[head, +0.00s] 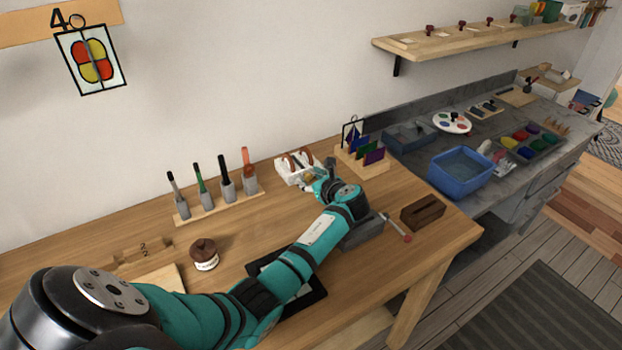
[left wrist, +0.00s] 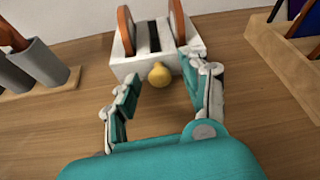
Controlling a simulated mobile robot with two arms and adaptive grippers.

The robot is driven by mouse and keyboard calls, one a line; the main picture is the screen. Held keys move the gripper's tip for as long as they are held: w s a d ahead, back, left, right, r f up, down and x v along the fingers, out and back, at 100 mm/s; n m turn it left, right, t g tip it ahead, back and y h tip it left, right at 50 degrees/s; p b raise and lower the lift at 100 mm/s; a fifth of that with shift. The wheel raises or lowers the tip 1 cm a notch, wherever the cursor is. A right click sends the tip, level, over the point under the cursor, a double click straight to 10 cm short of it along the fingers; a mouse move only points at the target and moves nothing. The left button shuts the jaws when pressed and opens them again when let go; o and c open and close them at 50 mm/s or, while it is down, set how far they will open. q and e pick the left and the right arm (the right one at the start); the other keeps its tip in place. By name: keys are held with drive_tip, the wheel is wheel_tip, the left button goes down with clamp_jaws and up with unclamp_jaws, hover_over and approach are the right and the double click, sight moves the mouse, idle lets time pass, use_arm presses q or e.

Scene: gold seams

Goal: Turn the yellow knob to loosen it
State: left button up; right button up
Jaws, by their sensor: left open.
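The yellow knob (left wrist: 159,74) is a small round ball on the front of a white block device (left wrist: 123,70) with brown discs on either side. In the left wrist view the knob lies just beyond and between the fingertips of my left gripper (left wrist: 160,72), which is open with nothing between its fingers. The right fingertip is close to the device's front; I cannot tell if it touches. In the head view the device (head: 285,169) stands at the back of the wooden table, and my left gripper (head: 312,180) reaches it, partly hiding the knob. My right gripper is not in view.
A rack of several tools (head: 220,207) stands left of the device, and a wooden holder with coloured glass pieces (head: 348,163) stands right. A brown block (head: 423,212), a brown-topped jar (head: 204,255) and a dark tray (head: 318,294) also sit on the table (head: 365,277).

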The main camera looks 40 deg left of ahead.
use_arm(q)
clamp_jaws()
drive_tip(key=shift+s+r+n+p, duration=0.15)
drive_tip(key=shift+n+p, duration=0.15)
drive_tip(key=shift+p, duration=0.25)
drive_tip(key=shift+n+t, duration=0.4)
drive_tip(key=shift+t, duration=0.1)
drive_tip(key=shift+f+n+t, duration=0.2)
drive_tip(key=shift+n+t, duration=0.3)
drive_tip(key=shift+n, duration=0.3)
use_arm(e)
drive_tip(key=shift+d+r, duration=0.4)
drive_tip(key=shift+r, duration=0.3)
use_arm(q)
unclamp_jaws()
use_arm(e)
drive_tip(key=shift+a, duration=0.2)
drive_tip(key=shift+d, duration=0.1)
